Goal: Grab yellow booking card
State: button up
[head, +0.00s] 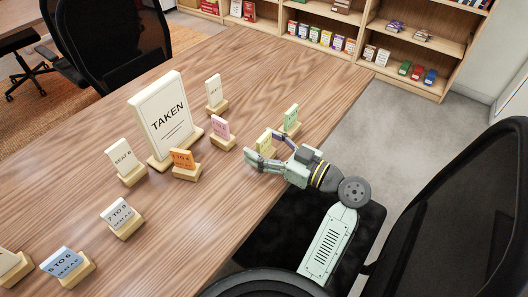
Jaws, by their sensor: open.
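The yellow booking card (264,142) stands in a small wooden holder near the table's right edge. My gripper (262,152) is open right at the card, at the near side of it. Its fingers hide the lower part of the card and most of its holder. I cannot tell whether the fingers touch the card or whether it lies between them.
A green card (291,117) stands close behind the yellow one. A pink card (221,128) and an orange card (183,159) stand to the left, beside the large TAKEN sign (162,118). Office chairs (455,225) flank the table. The front middle of the table is clear.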

jog(key=shift+c, duration=0.3)
jog(key=c, duration=1.3)
jog(key=shift+o, duration=0.2)
jog(key=shift+r, duration=0.15)
